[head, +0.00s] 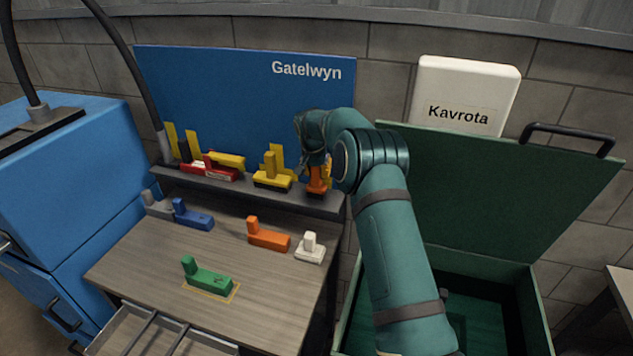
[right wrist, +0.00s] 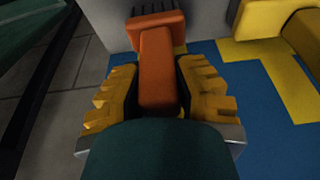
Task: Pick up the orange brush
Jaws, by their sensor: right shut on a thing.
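An orange brush (head: 317,187) stands upright at the right end of the dark shelf (head: 300,201). My right gripper (head: 322,166) is shut on its upright handle from above. In the right wrist view, the yellow fingers of the gripper (right wrist: 157,88) sit on both sides of the orange brush's handle (right wrist: 157,68); its wider block lies beyond them. The head view does not clearly show whether the brush touches the shelf. Another orange brush-shaped piece (head: 268,237) lies on the wooden table. My left gripper is not in view.
Yellow brushes (head: 272,181) and red pieces (head: 208,171) share the shelf, in front of the blue panel (head: 240,90). Blue (head: 193,217), white (head: 310,251) and green (head: 207,279) pieces sit on the table (head: 150,262). An open green chest (head: 538,310) stands at right.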

